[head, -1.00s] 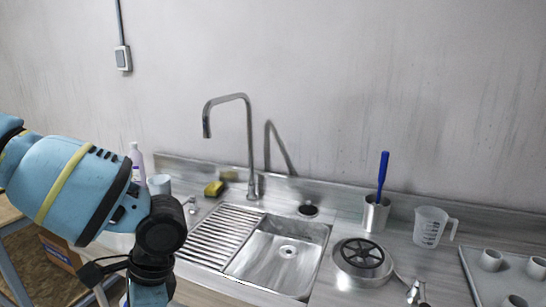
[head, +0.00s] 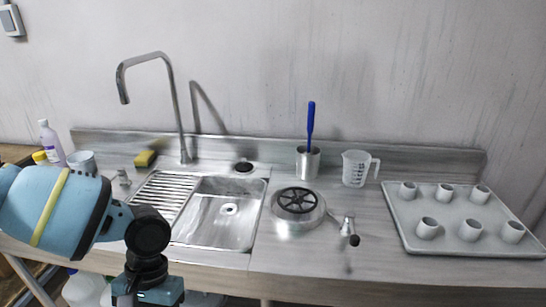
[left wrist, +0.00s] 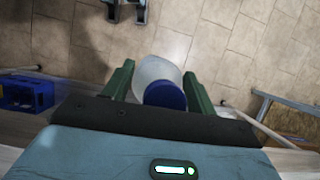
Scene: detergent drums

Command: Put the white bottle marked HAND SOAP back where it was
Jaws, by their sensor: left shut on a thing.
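My left gripper (left wrist: 158,72) is shut on a whitish bottle (left wrist: 152,68) with a dark blue cap (left wrist: 165,96). The bottle sits between the two green fingers, above the tiled floor in the left wrist view. No HAND SOAP marking can be read from this angle. In the head view my left arm comes in from the left and bends down at the counter's front edge; the fingers and held bottle are not visible there. My right gripper is in neither view.
The counter holds a sink (head: 228,212), a tap (head: 172,100), a round hob (head: 297,208), a steel cup with a blue-handled tool (head: 308,160), a measuring jug (head: 356,168) and a tray of cups (head: 410,240). A lilac bottle (head: 52,145) stands far left.

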